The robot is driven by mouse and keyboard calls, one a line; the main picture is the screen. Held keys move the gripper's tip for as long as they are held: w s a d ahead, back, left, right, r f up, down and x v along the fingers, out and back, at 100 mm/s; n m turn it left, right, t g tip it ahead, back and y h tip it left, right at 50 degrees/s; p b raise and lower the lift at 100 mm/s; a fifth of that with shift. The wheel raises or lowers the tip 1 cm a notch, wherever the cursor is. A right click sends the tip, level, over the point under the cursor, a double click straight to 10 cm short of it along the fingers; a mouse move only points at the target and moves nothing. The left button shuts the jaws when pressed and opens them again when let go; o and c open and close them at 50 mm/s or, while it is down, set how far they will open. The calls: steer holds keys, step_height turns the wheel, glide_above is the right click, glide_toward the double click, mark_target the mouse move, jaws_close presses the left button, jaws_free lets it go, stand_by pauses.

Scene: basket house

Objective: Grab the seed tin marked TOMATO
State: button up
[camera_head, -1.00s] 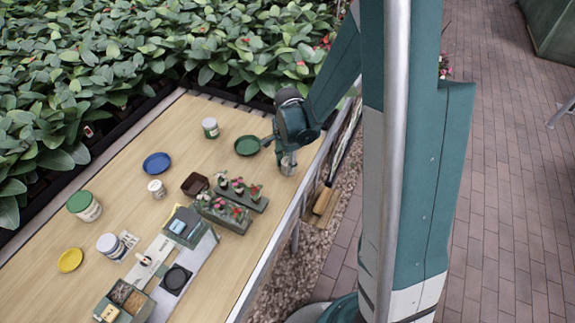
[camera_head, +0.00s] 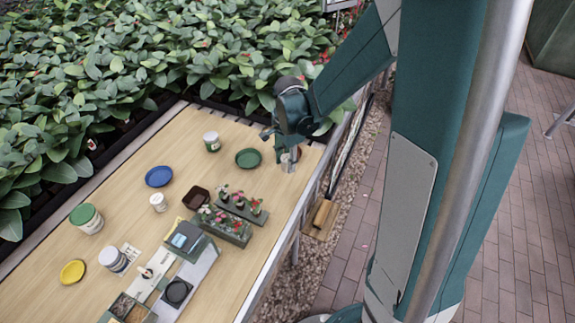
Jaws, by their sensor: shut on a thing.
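My gripper (camera_head: 291,163) is at the far right corner of the wooden table, pointing down, right of the green plate (camera_head: 248,158). It is shut on a small tin (camera_head: 285,157) with a reddish patch, mostly hidden by the fingers. Its marking is too small to read, and I cannot tell whether it touches the table. A white tin with a green band (camera_head: 212,142) stands left of the green plate. A small white tin (camera_head: 158,203) stands near the blue plate (camera_head: 159,177). No TOMATO label is readable on any tin.
Planters with red flowers (camera_head: 228,226), a brown square pot (camera_head: 196,198) and a grey device (camera_head: 187,238) fill the table's middle right. A green-lidded jar (camera_head: 87,219), a white jar (camera_head: 113,260) and a yellow plate (camera_head: 72,272) stand left. Dense leafy plants (camera_head: 170,60) border the back.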

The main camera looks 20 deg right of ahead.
steer(key=shift+r, duration=0.25)
stand_by(0.5)
